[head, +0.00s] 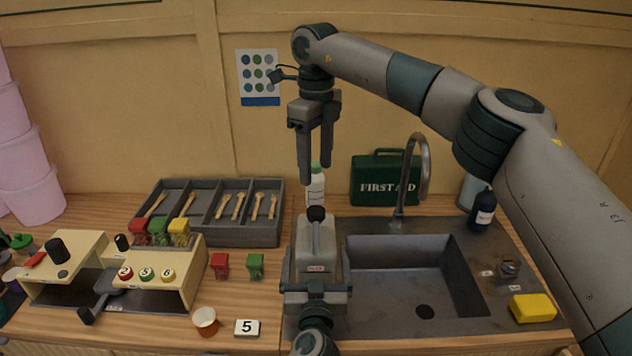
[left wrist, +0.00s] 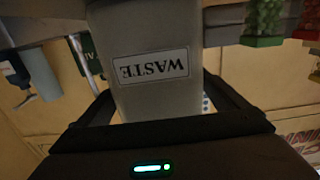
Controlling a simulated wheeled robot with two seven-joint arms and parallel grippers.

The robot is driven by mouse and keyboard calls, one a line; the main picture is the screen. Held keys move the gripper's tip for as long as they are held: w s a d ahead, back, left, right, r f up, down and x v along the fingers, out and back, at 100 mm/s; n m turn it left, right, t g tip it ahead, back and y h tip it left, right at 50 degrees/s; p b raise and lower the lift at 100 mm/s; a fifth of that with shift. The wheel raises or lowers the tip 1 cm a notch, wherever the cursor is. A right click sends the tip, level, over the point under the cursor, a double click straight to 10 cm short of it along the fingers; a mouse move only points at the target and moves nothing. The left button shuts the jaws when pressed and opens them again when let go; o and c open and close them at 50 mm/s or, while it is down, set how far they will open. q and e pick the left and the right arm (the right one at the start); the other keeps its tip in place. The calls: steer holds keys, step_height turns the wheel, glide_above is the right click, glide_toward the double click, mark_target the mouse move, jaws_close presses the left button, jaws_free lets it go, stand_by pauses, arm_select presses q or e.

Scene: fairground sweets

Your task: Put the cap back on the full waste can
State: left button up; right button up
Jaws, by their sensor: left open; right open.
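A grey waste can with an upside-down WASTE label (left wrist: 152,66) fills the middle of the left wrist view. My left gripper (left wrist: 157,98) is open, with a finger on each side of the can; contact cannot be told. In the head view, the left gripper (head: 316,287) is at the bottom centre, by a grey body with a black knob (head: 316,213) and a small red tag. I cannot tell if this body is the can with its cap. My right gripper (head: 315,170) is open and empty, pointing down above the counter's back.
A sink (head: 405,275) with a tap (head: 422,165) lies to the right. A first aid box (head: 384,180) and a white bottle (head: 316,188) stand behind. A yellow sponge (head: 533,308) lies far right.

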arm_select(q)
steer(key=s+b, duration=0.4)
steer(key=s, duration=0.9)
steer(key=shift+s+f+b, duration=0.15)
steer(key=shift+s+b, duration=0.2)
steer(key=shift+s, duration=0.05)
arm_select(e)
glide_above(316, 210)
step_height(316, 210, down, 5)
steer(key=shift+f, duration=0.15)
arm_select(q)
steer(key=shift+s, duration=0.75)
steer(key=shift+r, duration=0.25)
